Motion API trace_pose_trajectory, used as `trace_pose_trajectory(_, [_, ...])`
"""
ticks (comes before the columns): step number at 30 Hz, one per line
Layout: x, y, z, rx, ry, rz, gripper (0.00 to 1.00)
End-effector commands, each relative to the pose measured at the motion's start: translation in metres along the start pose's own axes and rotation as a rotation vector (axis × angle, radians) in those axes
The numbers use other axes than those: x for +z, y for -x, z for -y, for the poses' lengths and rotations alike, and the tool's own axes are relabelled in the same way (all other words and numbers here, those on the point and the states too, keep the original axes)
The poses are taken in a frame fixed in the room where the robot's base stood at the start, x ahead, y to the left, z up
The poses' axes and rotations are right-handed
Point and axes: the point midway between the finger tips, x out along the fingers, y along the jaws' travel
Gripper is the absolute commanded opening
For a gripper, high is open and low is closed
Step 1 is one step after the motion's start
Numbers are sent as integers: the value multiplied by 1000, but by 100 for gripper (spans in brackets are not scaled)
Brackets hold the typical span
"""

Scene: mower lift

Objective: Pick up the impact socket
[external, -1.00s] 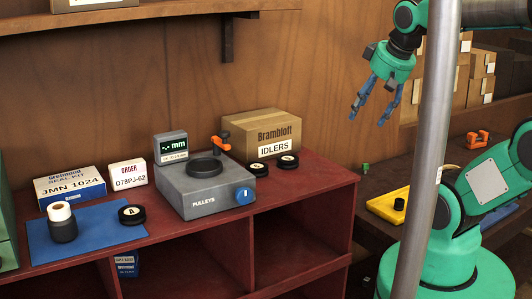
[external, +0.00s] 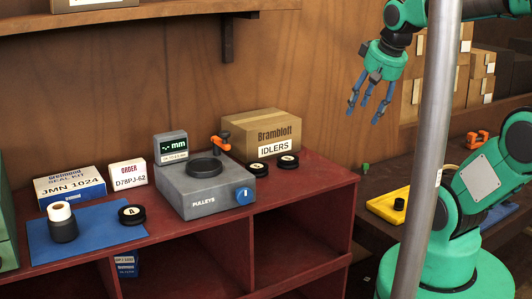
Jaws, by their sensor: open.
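A small black cylinder (external: 399,204) stands on a yellow tray (external: 382,207) on the dark bench at the right. It looks like the impact socket, but it is too small to be certain. My gripper (external: 365,112) hangs in the air in front of the wooden wall, well above the tray and slightly to its left. Its blue fingers point down and are spread open, with nothing between them. The steel pole hides part of my arm and some of the bench.
A grey pole (external: 428,150) stands in front of my arm. The red shelf unit (external: 322,192) holds a pulley gauge (external: 205,187), an idlers box (external: 262,130), black discs and a blue mat (external: 95,222). An orange tool (external: 478,139) lies at the bench's back.

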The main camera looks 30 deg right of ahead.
Motion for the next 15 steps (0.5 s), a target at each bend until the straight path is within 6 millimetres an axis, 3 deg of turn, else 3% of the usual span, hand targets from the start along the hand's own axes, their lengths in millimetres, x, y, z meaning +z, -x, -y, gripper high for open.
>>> trace_pose_trajectory(8, [-51,-49,-37,72,-426,61,52])
trace_pose_trajectory(15, [-88,-100,-81,144,-810,96,52])
